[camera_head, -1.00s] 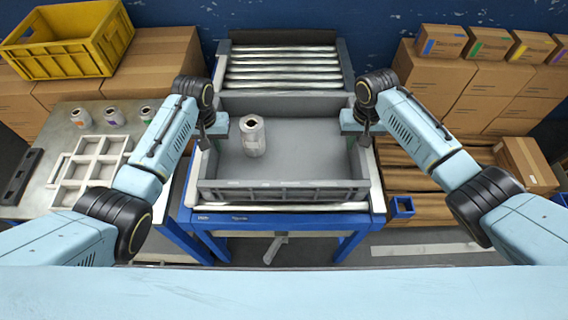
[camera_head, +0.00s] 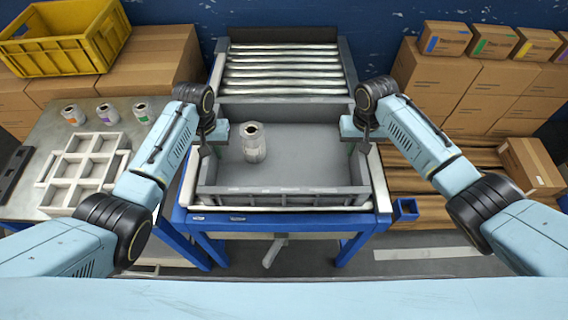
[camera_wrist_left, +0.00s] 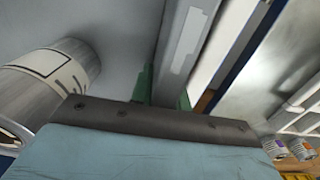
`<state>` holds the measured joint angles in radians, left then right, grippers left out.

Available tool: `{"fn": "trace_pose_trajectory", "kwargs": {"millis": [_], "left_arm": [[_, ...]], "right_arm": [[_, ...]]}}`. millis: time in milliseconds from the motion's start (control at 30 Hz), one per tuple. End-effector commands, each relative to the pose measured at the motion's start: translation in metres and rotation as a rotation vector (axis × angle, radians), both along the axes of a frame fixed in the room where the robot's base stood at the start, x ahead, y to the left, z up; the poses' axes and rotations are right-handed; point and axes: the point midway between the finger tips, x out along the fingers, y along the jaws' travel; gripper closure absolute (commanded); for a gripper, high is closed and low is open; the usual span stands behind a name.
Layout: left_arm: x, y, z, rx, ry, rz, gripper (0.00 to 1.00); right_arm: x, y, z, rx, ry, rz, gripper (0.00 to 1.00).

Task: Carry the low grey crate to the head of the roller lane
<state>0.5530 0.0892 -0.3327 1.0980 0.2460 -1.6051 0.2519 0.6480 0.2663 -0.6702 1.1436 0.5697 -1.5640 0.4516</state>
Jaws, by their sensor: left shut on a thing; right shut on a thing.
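The low grey crate (camera_head: 290,180) sits at the near end of the roller lane (camera_head: 284,70), over its blue frame. My left gripper (camera_head: 207,142) is shut on the crate's left wall, which runs up the left wrist view (camera_wrist_left: 185,50). My right gripper (camera_head: 362,138) is shut on the crate's right wall. The fingertips are mostly hidden in the head view.
Cartons on wooden pallets (camera_head: 440,155) stand on the right. A small blue bin (camera_head: 405,209) is at the lane's right front corner.

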Motion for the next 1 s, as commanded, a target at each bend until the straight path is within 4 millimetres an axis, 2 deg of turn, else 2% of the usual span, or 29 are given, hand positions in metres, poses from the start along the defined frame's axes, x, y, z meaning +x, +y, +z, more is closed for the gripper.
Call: {"fn": "trace_pose_trajectory", "kwargs": {"millis": [67, 100, 233, 500, 633, 767, 1000], "left_arm": [[0.001, 0.0, -0.005, 0.001, -0.002, 0.001, 1.0], [0.0, 0.001, -0.004, 0.001, 0.0, 0.001, 0.79], [0.0, 0.0, -0.003, 0.001, 0.0, 0.001, 0.62], [0.0, 0.0, -0.003, 0.0, 0.0, 0.0, 0.61], [0.001, 0.0, 0.005, 0.0, -0.003, 0.0, 0.61], [0.001, 0.0, 0.025, 0.0, -0.005, 0.001, 0.61], [0.001, 0.0, 0.078, 0.0, -0.006, -0.001, 0.61]], "right_arm": [[0.001, 0.0, -0.005, 0.0, -0.003, 0.0, 1.0], [0.0, 0.0, -0.004, -0.001, 0.0, 0.0, 0.79], [0.0, 0.0, -0.003, 0.0, -0.001, 0.0, 0.62], [0.0, 0.0, -0.003, 0.0, 0.0, 0.0, 0.61], [0.0, 0.0, -0.003, 0.0, 0.0, 0.0, 0.61], [0.0, 0.0, -0.003, 0.0, 0.0, 0.0, 0.61], [0.0, 0.0, -0.003, 0.0, 0.0, 0.0, 0.61]]}}
